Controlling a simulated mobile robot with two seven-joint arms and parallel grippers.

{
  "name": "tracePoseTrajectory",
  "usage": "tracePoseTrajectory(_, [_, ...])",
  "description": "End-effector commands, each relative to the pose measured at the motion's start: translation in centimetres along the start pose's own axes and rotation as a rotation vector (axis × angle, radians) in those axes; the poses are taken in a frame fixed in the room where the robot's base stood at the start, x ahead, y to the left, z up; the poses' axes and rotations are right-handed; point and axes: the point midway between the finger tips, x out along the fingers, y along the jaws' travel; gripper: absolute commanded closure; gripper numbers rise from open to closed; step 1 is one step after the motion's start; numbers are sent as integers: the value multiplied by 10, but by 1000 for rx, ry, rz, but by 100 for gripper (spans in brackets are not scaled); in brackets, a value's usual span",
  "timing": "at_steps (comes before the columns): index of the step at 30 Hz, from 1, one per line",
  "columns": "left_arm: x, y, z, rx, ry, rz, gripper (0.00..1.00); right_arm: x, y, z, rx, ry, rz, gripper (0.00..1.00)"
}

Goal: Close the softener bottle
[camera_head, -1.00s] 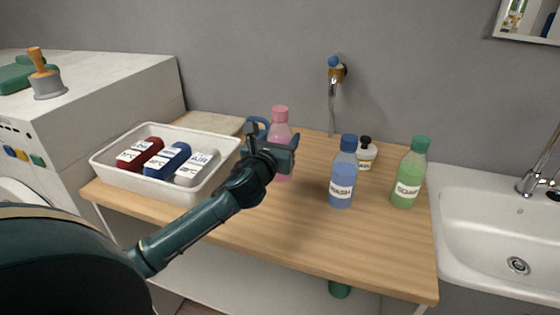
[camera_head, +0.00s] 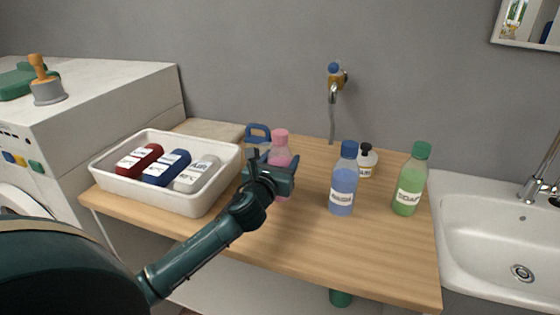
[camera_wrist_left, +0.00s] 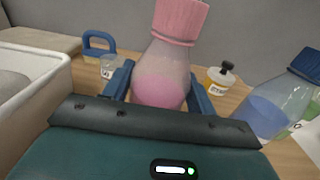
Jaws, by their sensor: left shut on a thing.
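A pink bottle with a pink cap (camera_head: 281,134) is at the back middle of the wooden counter (camera_head: 300,235). Its label is not visible. My left gripper (camera_head: 271,178) is shut on this bottle, and in the left wrist view its blue fingers (camera_wrist_left: 160,92) are on both sides of the bottle's body (camera_wrist_left: 160,75). The ribbed cap (camera_wrist_left: 180,20) sits on top of the bottle, slightly tilted in that view. My right gripper is not in view.
A blue bottle (camera_head: 343,182), a green bottle (camera_head: 411,180) and a small white bottle with black cap (camera_head: 367,163) stand to the right. A white tray (camera_head: 200,205) with three containers is left. A blue-handled item (camera_head: 257,133) is behind. The counter's front is clear.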

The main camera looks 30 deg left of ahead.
Motion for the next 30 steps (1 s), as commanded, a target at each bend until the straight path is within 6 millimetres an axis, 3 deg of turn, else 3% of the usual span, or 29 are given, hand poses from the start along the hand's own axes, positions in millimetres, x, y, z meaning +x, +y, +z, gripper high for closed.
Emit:
tracePoseTrajectory(2, [0,0,-2,1,-3,-1,100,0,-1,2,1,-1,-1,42])
tracePoseTrajectory(3, [0,0,-3,0,0,0,41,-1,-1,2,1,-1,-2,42])
tracePoseTrajectory(9, [0,0,-2,0,1,0,25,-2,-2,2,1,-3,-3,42])
tracePoseTrajectory(20, [-2,0,1,1,0,-1,22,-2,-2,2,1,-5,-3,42])
tracePoseTrajectory(23, [-15,0,-1,2,1,-2,22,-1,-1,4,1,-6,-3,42])
tracePoseTrajectory(30, [-67,0,-2,1,3,-3,22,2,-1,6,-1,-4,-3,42])
